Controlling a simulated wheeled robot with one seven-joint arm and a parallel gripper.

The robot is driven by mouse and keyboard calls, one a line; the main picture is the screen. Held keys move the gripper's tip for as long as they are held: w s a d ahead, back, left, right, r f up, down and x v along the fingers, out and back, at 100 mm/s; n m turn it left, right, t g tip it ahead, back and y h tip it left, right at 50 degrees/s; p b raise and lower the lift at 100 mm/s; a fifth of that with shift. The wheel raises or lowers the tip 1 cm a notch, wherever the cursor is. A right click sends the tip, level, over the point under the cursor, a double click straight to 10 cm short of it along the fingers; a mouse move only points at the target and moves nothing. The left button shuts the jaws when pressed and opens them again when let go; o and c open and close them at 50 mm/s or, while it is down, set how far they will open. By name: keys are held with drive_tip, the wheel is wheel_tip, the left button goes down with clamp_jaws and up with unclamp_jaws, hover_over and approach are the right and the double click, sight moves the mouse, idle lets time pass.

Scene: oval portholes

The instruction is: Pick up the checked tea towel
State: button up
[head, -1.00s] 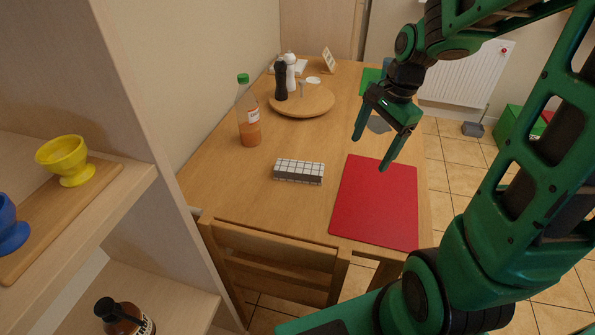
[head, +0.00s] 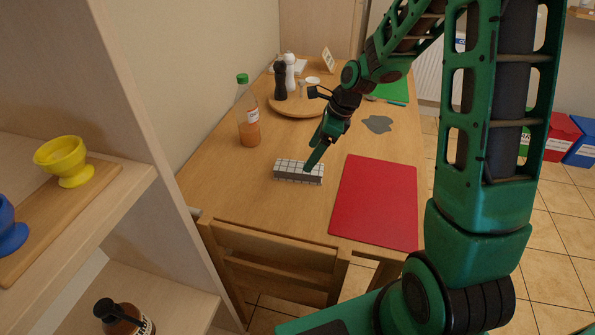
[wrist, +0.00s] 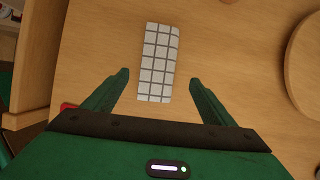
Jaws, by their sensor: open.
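The checked tea towel (head: 290,172) is a folded white block with dark grid lines. It lies on the wooden table, left of the red mat. My gripper (head: 312,158) is above the towel's right part in the head view and hides a little of it. In the wrist view, the towel (wrist: 158,62) lies lengthwise ahead of my open gripper (wrist: 160,82), with its near end between the fingertips. The jaws are empty; whether a finger touches the towel I cannot tell.
A red mat (head: 375,205) lies to the right on the table. A bottle (head: 248,118) with a green cap stands behind the towel. A round board (head: 283,106) holds dark and white mills. A chair (head: 275,260) is at the near edge.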

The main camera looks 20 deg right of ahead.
sight(302, 165)
drive_tip(key=shift+x, duration=3.3)
drive_tip(key=shift+s+a, duration=0.1)
drive_tip(key=shift+a, duration=0.05)
drive_tip(key=shift+c, duration=0.3)
drive_tip(key=shift+r, duration=0.1)
drive_tip(key=c, duration=1.1)
drive_tip(key=shift+r, duration=0.45)
wheel_tip(302, 165, up, 4)
drive_tip(key=shift+a+f, duration=0.1)
drive_tip(key=shift+f, duration=0.1)
drive_tip(key=s+a+r, duration=0.6)
drive_tip(key=s+a, duration=0.1)
drive_tip(key=a, duration=0.2)
drive_tip(key=shift+r, duration=0.25)
